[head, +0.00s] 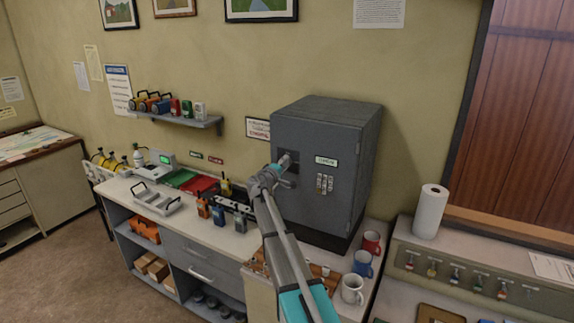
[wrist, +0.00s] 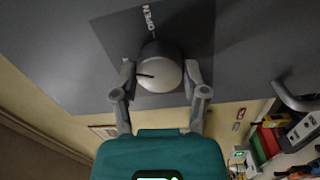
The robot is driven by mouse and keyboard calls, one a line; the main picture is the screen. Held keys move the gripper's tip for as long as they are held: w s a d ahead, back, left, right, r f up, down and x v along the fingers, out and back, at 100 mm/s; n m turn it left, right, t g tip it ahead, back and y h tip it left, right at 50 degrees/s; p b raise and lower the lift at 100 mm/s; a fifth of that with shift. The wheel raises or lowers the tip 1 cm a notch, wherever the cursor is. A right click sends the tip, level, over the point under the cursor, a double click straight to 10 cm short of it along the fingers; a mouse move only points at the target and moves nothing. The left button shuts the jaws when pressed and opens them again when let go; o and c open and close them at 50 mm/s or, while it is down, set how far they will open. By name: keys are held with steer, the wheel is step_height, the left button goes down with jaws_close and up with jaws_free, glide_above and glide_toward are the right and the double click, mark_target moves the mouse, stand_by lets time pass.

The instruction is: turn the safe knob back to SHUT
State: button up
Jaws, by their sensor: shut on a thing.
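The grey safe (head: 322,192) stands on the counter in the head view, its door facing left-front. My gripper (head: 284,163) is at the upper left of the door and mostly hides the knob there. In the wrist view the round silver knob (wrist: 161,74) sits on a dark square plate (wrist: 190,28). My gripper (wrist: 160,83) is shut on the knob, one finger on each side. A dark pointer line on the knob points left in that view. The word OPEN (wrist: 149,17) shows above the knob, turned sideways. No SHUT mark can be made out.
The door's handle (wrist: 292,98) sticks out near the knob. Radios (head: 203,207) and trays stand left of the safe. Several mugs (head: 352,288) stand at its right front, close to my arm. A paper towel roll (head: 430,212) stands farther right.

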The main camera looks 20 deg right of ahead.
steer(key=shift+n, duration=2.4)
steer(key=o, duration=1.2)
steer(key=shift+c, duration=0.2)
steer(key=shift+s+f, duration=0.1)
